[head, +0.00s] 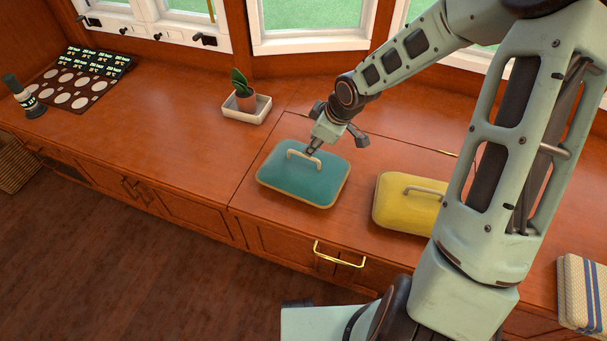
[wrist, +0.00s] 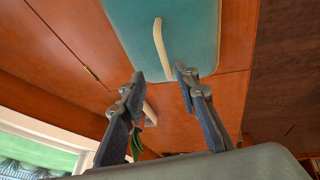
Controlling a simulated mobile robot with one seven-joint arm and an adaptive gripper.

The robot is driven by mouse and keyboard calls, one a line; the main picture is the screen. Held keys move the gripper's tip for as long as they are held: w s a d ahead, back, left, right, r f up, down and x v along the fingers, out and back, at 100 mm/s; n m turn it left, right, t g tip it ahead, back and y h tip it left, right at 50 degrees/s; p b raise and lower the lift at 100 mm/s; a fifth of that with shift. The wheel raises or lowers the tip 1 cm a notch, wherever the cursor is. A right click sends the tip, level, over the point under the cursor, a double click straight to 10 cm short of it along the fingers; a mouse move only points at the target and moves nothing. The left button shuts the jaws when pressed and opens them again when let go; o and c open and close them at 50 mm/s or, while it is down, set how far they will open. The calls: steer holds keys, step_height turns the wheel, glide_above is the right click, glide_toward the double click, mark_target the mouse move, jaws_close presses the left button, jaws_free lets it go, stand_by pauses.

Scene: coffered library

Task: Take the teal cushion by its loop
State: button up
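The teal cushion (head: 303,185) lies flat on the wooden window-seat top, its pale loop (head: 303,158) standing up from its upper face. In the wrist view the cushion (wrist: 185,35) is at the top, with the loop (wrist: 160,42) running down towards my fingers. In the wrist view my gripper (wrist: 161,75) is open, and the loop's lower end appears between the fingertips with a gap on each side. I cannot tell how deep the loop sits between them.
A yellow cushion (head: 405,205) with its own loop lies to the right, partly behind my arm. A potted plant (head: 243,95) stands in a white tray (head: 260,113) behind left. Striped folded cloth (head: 583,290) is at far right.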

mark_target(306, 157)
steer(key=b+x, duration=0.1)
steer(key=x, duration=0.1)
steer(key=b+x, duration=0.1)
steer(key=x, duration=0.1)
steer(key=b+x, duration=0.1)
steer(key=x, duration=0.1)
steer(key=shift+s+a+f, duration=0.2)
steer(key=shift+s+f, duration=0.05)
steer(key=shift+f, duration=0.1)
steer(key=shift+r, duration=0.1)
jaws_close()
